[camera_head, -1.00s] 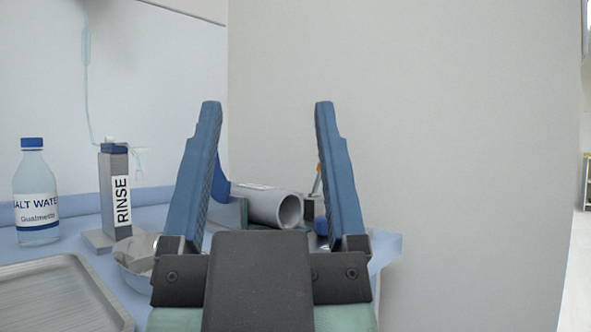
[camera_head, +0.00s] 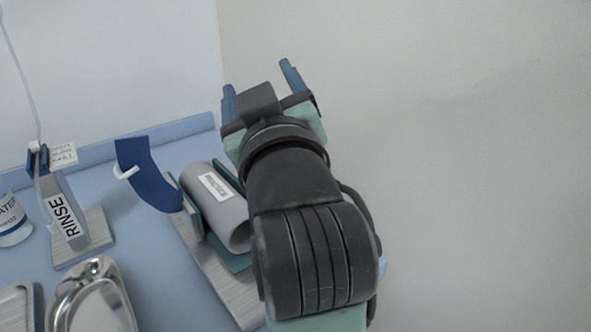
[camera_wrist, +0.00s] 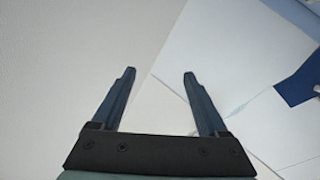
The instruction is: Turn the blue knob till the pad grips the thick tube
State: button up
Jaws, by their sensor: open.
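The thick grey tube (camera_head: 228,217), with a white label on top, lies in a teal holder (camera_head: 192,206) on a grey board (camera_head: 222,285) in the head view. The blue knob does not show in either current view; my arm covers the area right of the tube. I cannot make out the pad. My gripper (camera_head: 260,82) is open and empty, above and beyond the tube, toward the wall. In the wrist view my gripper (camera_wrist: 160,76) has nothing between its fingers but wall.
A curved blue piece (camera_head: 148,173) stands left of the tube. Further left are the RINSE stand (camera_head: 62,215), a bottle (camera_head: 10,220), a shiny metal dish (camera_head: 92,300) and a tray (camera_head: 15,303). A blank wall (camera_head: 470,160) fills the right side.

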jog(key=w+d+f+n+g+p, duration=0.25)
jog(key=f+n+g+p, duration=0.25)
jog(key=g+p, duration=0.6)
jog(key=s+d+f+n+g+p, duration=0.25)
jog(key=s+g+p, duration=0.2)
jog(key=p, duration=0.25)
jog(key=s+d+f+n+g+p, duration=0.1)
jog(key=s+d+n+g+p, duration=0.15)
jog(key=s+p, duration=0.45)
jog(key=shift+g+y, duration=0.3)
jog(key=b+x, duration=0.1)
jog(key=x, duration=0.3)
jog(key=w+b+x, duration=0.1)
jog(key=x, duration=0.3)
jog(key=b+x, duration=0.1)
jog(key=x, duration=0.3)
jog(key=shift+w, duration=0.3)
jog(key=shift+r, duration=0.1)
grip_shut()
